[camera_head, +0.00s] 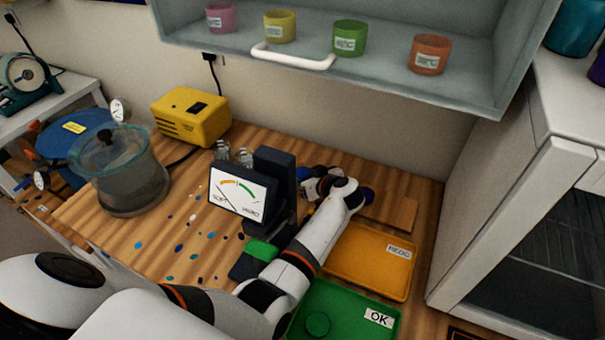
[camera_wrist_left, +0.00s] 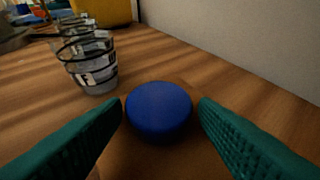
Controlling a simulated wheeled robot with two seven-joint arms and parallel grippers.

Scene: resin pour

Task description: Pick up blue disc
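The blue disc (camera_wrist_left: 158,110) lies flat in the left wrist view, on a brown wooden surface. My left gripper (camera_wrist_left: 160,112) is open, with one teal finger on each side of the disc. The disc is between the fingertips, with narrow gaps seen at its sides. In the head view my left gripper (camera_head: 312,182) is low near the back wall, right of the dark dial instrument (camera_head: 240,193); my own wrist and arm hide much of that spot. My right gripper is not in view.
Glass jars (camera_wrist_left: 90,62) stand left of the disc. An orange tray (camera_head: 368,262) and a green "OK" tray (camera_head: 345,312) holding a green disc (camera_head: 317,323) lie at right. A cabinet shelf (camera_head: 340,68) with several colored cups hangs above. The wall (camera_wrist_left: 250,40) is close.

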